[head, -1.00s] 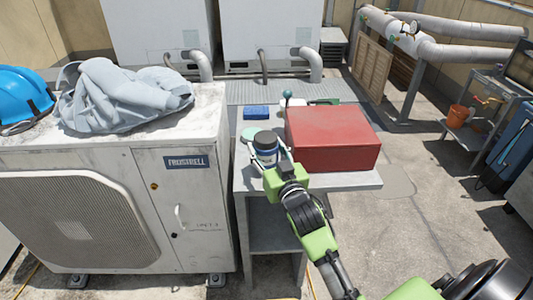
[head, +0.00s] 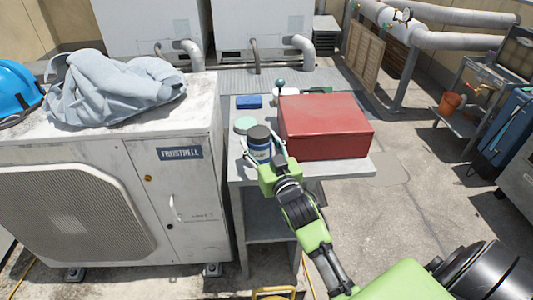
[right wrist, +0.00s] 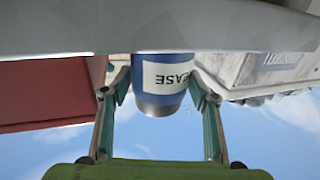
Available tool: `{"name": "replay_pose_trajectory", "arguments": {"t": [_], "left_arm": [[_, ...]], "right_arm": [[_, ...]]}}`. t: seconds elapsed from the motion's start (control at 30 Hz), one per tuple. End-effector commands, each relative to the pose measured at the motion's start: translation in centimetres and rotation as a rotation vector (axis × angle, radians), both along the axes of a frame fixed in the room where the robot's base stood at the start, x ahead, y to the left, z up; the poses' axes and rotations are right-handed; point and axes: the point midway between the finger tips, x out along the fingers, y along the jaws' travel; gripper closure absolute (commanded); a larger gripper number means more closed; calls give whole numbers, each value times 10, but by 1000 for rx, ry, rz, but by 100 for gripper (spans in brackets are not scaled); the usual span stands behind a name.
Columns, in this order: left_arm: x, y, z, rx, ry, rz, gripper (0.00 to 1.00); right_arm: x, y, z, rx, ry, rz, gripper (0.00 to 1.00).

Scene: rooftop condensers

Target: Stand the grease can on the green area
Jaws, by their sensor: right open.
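The grease can (head: 260,147), blue with a dark lid and a white label, stands upright near the left front of the grey table (head: 350,172). A pale green round patch (head: 245,124) lies on the table just behind and left of the can; it looks like the green area. My right gripper (head: 262,159) is open with its fingers on either side of the can. The right wrist view shows the can (right wrist: 163,98) upside down between the two fingers, with a visible gap at the left finger; contact on the right is unclear. My left gripper is not in view.
A large red box (head: 325,127) stands close to the right of the can. A blue block (head: 249,102) and a teal-knobbed item (head: 280,84) are farther back. The condenser unit (head: 110,180), with a grey cloth (head: 115,88) on top, stands left of the table.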

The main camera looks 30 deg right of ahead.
Motion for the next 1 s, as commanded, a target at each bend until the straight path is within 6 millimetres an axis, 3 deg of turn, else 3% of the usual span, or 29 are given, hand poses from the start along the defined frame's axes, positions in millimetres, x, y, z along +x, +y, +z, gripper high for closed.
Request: {"name": "replay_pose_trajectory", "arguments": {"t": [0.5, 0.73, 1.0], "left_arm": [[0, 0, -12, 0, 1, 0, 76], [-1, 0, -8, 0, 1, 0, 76], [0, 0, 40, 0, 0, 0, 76]], "right_arm": [[-98, 17, -4, 3, 5, -1, 45], [-113, 19, 1, 1, 5, -5, 43], [-111, 22, 15, 0, 8, -26, 43]]}}
